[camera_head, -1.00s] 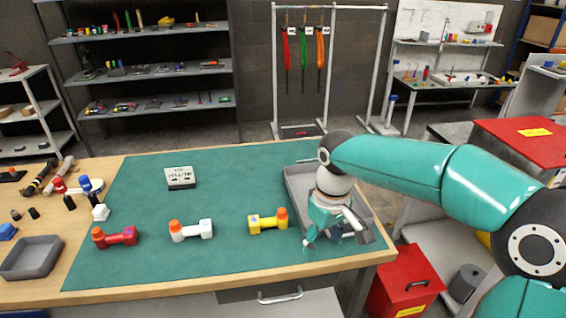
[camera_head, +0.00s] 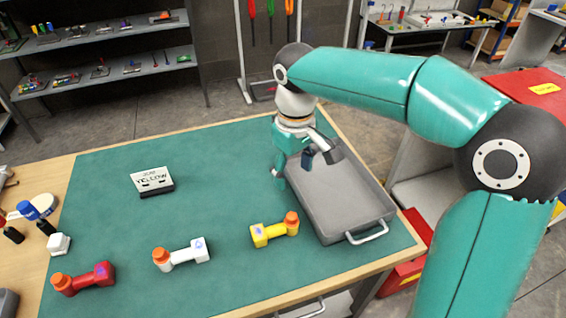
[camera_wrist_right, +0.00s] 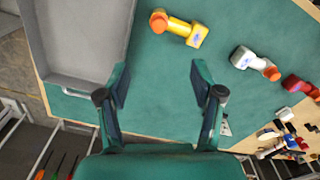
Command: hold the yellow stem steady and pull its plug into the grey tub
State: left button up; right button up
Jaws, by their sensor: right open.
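The yellow stem (camera_head: 264,236) lies on the green mat, with an orange plug (camera_head: 291,223) at its right end. It also shows in the right wrist view (camera_wrist_right: 180,28), with the plug (camera_wrist_right: 159,21) at its upper left. The grey tub (camera_head: 343,205) stands just right of the stem and looks empty where it is visible. My right gripper (camera_head: 293,169) is open and empty, above the tub's left edge and behind the stem. In the right wrist view my right gripper (camera_wrist_right: 161,84) has its fingers wide apart over bare mat. My left gripper is not visible.
A white stem (camera_head: 190,253) and a red stem (camera_head: 92,279), both with orange plugs, lie left of the yellow one. A card reading "YELLOW" (camera_head: 152,181) stands farther back. The mat between card and tub is clear.

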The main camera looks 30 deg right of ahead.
aim_at(292, 216)
notch_tip(292, 216, down, 17)
jog(key=shift+r+p, duration=0.1)
jog(key=shift+p, duration=0.3)
jog(key=shift+c, duration=0.4)
jog(key=c, duration=1)
jog(key=o, duration=1.1)
jog(key=shift+c, duration=0.2)
